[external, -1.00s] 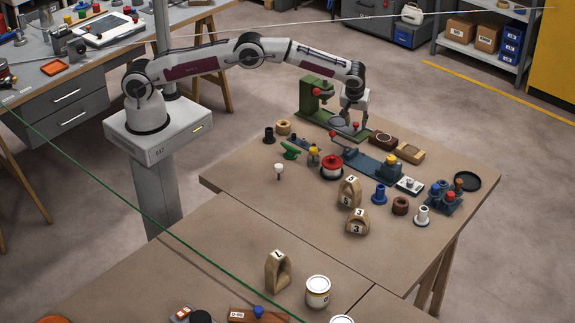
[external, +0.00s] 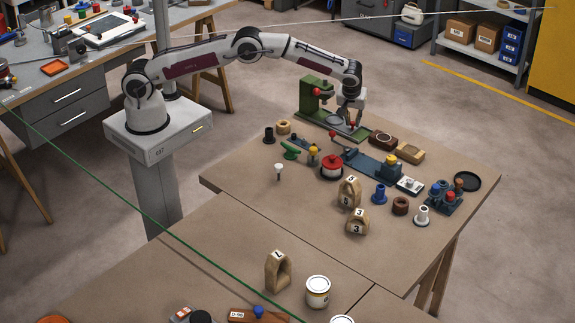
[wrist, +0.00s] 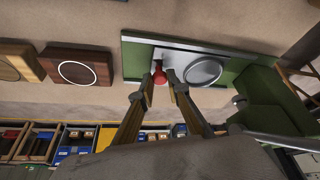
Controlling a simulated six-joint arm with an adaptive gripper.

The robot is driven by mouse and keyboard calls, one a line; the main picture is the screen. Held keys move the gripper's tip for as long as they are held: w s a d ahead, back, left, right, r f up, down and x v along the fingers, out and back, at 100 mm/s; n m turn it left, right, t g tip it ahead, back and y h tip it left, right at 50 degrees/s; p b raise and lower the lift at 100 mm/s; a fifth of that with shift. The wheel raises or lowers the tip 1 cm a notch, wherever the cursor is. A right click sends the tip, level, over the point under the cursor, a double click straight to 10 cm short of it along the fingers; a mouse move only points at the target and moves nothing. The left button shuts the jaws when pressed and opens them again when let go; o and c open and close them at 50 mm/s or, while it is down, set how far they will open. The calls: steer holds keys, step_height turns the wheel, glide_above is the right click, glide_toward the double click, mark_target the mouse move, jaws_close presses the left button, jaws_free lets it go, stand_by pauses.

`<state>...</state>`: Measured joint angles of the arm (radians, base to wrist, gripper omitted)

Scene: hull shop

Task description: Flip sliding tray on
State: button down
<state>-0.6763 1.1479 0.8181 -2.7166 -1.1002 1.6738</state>
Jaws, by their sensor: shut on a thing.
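The sliding tray (external: 333,122) is a grey plate with a round disc, set on the base of a green press-like machine (external: 312,97). In the wrist view the tray's disc (wrist: 203,72) lies right of my fingers, with the green base (wrist: 135,62) around it. My gripper (external: 350,122) is at the tray's near right end. In the wrist view my gripper (wrist: 159,82) has its fingers closed around the small red knob (wrist: 158,75) of the tray.
A brown block with a ring (external: 382,139) and a tan block (external: 410,153) stand right of the machine. The table's front left is mostly clear.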

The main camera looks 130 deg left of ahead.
mark_target(340, 123)
steer(key=shift+s, duration=2.85)
steer(key=shift+s+a, duration=0.1)
steer(key=c, duration=1.9)
jaws_free()
steer(key=shift+r, duration=0.1)
steer(key=shift+w+d+r, duration=0.25)
steer(key=shift+d+r, duration=0.05)
steer(key=shift+r, duration=0.15)
steer(key=v, duration=1)
steer(key=shift+d+r, duration=0.1)
steer(key=shift+r, duration=0.3)
